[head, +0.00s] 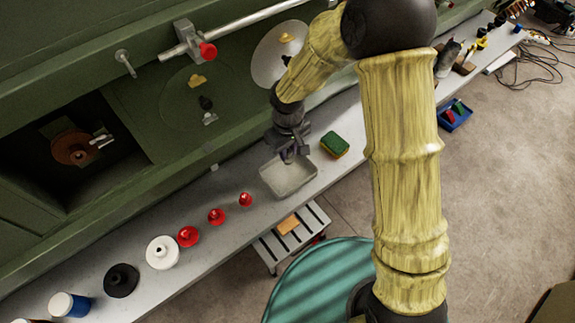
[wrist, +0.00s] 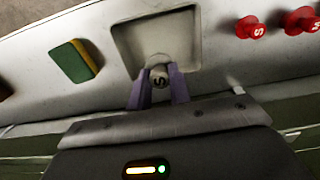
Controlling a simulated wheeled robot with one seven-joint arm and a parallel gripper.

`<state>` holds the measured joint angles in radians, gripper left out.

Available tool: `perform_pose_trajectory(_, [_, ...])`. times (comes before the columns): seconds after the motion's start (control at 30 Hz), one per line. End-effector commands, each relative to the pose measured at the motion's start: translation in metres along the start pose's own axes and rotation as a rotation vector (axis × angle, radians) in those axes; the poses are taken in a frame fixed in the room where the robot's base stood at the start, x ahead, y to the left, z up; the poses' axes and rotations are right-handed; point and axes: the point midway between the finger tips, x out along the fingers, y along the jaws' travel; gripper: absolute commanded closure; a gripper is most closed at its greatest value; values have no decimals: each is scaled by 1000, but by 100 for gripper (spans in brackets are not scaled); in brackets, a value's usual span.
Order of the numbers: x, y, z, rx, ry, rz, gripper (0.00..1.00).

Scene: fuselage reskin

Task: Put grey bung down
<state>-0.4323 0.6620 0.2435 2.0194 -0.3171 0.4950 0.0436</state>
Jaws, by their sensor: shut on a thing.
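The grey bung (wrist: 160,76) shows a dark mark on its end in the wrist view. My gripper (wrist: 158,84) is shut on it, with one purple finger on each side. In the head view my gripper (head: 289,157) is over the back edge of a shallow grey tray (head: 266,184) on the long bench, and the bung is hard to make out there. The tray also shows in the wrist view (wrist: 124,40), behind the bung. I cannot tell whether the bung touches the tray.
A green and yellow sponge (head: 334,145) lies right of the tray. Red bungs (head: 216,216), a white one (head: 162,252) and a black one (head: 121,280) stand along the grey bench (head: 222,252) to the left. The green fuselage wall (head: 150,180) rises behind.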

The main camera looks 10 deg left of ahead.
Motion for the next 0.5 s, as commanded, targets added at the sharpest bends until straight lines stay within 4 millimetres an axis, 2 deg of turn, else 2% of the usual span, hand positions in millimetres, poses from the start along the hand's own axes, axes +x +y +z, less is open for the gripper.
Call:
perform_pose_trajectory(0.2, [29,0,1,0,-3,0,100])
perform_pose_trajectory(0.5, [32,0,0,0,0,0,100])
